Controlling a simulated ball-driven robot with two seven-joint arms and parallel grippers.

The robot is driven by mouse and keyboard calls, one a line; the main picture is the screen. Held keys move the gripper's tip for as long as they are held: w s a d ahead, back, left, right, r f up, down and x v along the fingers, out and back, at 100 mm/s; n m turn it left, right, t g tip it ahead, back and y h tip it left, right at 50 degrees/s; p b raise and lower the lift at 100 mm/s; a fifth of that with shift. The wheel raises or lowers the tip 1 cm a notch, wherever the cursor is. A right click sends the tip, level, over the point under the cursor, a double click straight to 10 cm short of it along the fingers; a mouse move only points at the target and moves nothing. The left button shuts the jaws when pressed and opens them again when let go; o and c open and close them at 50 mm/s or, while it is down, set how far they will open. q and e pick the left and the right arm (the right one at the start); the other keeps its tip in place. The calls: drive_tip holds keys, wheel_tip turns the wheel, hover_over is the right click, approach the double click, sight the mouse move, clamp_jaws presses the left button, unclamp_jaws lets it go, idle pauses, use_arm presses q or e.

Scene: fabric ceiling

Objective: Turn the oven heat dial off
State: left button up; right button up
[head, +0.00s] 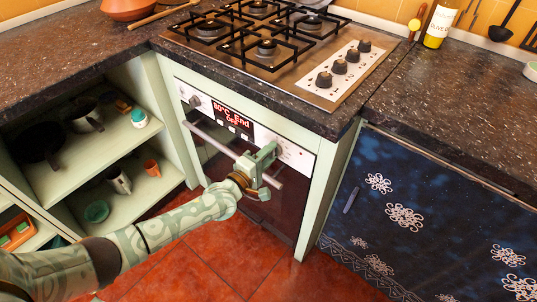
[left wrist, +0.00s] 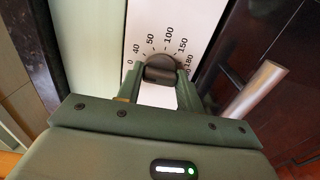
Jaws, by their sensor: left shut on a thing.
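The oven (head: 220,165) has a pale control panel with a red-lit display (head: 232,117) that seems to read 80°C, with smaller words I cannot read for sure. My left gripper (head: 264,160) is at the right part of this panel. In the left wrist view, its fingers (left wrist: 160,85) are on either side of the dark heat dial (left wrist: 160,66) and shut on it. Printed numbers from 0 to about 180 curve around the dial. In the head view the gripper hides this dial. My right gripper is not in view.
The oven's bar handle (head: 215,143) runs just below the panel, close to my left gripper; its end (left wrist: 255,88) shows in the left wrist view. Another knob (head: 195,101) is at the panel's left. The hob (head: 270,45) is above, open shelves (head: 100,165) left, a blue curtain (head: 420,210) right.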

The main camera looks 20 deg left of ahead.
use_arm(q)
drive_tip(key=o, duration=1)
drive_tip(key=p+v, duration=0.4)
drive_tip(key=v, duration=1.2)
drive_tip(key=shift+s, duration=0.15)
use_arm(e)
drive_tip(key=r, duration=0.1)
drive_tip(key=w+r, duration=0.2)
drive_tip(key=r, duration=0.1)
